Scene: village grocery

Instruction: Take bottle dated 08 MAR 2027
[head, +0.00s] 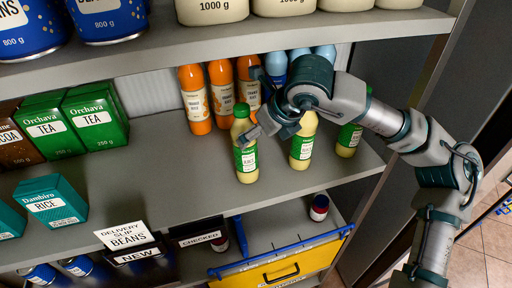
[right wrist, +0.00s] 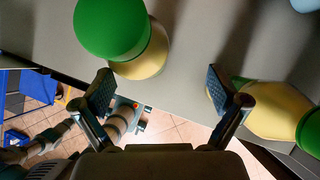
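Three pale yellow bottles with green caps and green labels stand on the middle shelf: a left one (head: 246,160), a middle one (head: 303,150) and a right one (head: 348,139). No date is readable on them. My right gripper (head: 258,105) is over the shelf, by the left and middle bottles, and partly hides them. In the right wrist view its fingers (right wrist: 163,92) are apart with nothing between them. One green-capped bottle (right wrist: 120,35) is outside the left finger, another (right wrist: 275,110) outside the right finger. One of my limbs shows small at lower left there; its gripper state is unclear.
Orange bottles (head: 194,100) and blue-capped bottles (head: 276,65) stand behind. Green tea boxes (head: 95,118) are at left. The upper shelf (head: 150,52) overhangs. Below is a yellow-fronted drawer (head: 285,268) and a "CHECKED" sign (head: 199,240). The shelf between tea and bottles is clear.

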